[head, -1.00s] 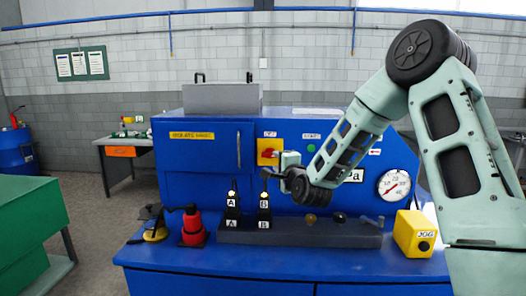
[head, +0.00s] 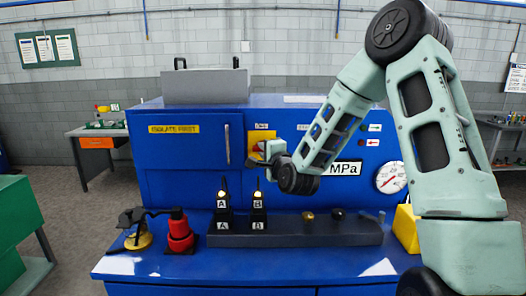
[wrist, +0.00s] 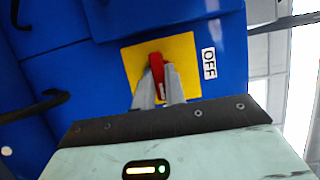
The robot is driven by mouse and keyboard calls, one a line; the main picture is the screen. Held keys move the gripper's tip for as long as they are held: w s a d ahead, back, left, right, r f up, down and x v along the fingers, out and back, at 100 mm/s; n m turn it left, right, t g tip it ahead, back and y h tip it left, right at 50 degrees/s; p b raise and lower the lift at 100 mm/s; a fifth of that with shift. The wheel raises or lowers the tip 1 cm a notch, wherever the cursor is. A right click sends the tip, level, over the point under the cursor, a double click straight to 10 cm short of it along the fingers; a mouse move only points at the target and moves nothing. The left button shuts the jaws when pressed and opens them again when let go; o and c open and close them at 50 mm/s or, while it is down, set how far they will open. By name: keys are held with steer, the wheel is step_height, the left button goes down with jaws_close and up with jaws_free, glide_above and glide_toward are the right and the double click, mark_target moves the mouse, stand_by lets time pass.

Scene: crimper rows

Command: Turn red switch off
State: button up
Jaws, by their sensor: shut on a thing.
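The red switch handle (wrist: 157,68) sits on a yellow plate (wrist: 186,56) on the blue cabinet. In the wrist view my gripper (wrist: 160,88) is shut on the handle, one finger on each side. The handle stands nearly upright in that picture; a white OFF label (wrist: 209,63) is beside the plate to the right, turned sideways. In the head view the yellow plate (head: 262,136) shows behind my gripper (head: 262,161), which hides most of the handle.
A grey block with the black levers A (head: 223,205) and B (head: 258,205) stands below on the blue bench. A red cylinder (head: 180,234) is to the left. A pressure gauge (head: 390,177) and a yellow box (head: 407,228) are to the right.

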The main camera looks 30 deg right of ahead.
jaws_close()
steer(key=shift+w+a+r+n+g+h+p, duration=0.1)
steer(key=shift+n+g+h+p, duration=0.75)
steer(key=shift+n, duration=1.4)
steer(key=shift+s+a+r+n+g+h+p, duration=0.1)
steer(key=shift+n+g+h+p, duration=0.25)
steer(key=shift+n+g+p, duration=1.4)
steer(key=shift+w+a+r+n+g+h+p, duration=0.1)
steer(key=shift+n+g+h+p, duration=0.45)
steer(key=shift+n, duration=2.15)
steer(key=o, duration=0.7)
jaws_free()
